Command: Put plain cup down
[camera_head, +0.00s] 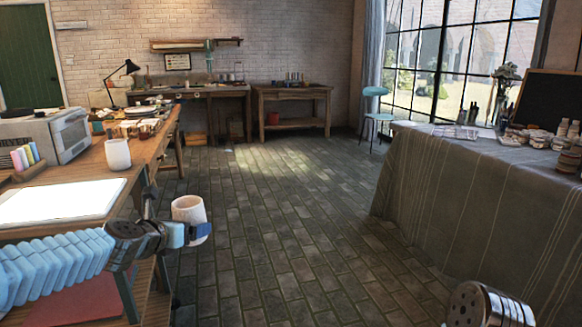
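A plain off-white cup (189,210) is held upright in my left gripper (188,234), beyond the right edge of the left workbench, with floor seen behind it. The blue fingers are shut on its lower part. A second pale cup (118,154) stands on the wooden workbench (148,152), behind a bright white panel (62,201). Only a metal part of my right arm shows at the bottom right; its gripper is out of view.
A grey toaster-oven-like box (68,134) and colored sticks in a holder (24,157) sit on the workbench. A cloth-covered table (470,200) with jars and a vase stands right. The brick floor (290,240) between is clear. A blue stool (375,92) is near the window.

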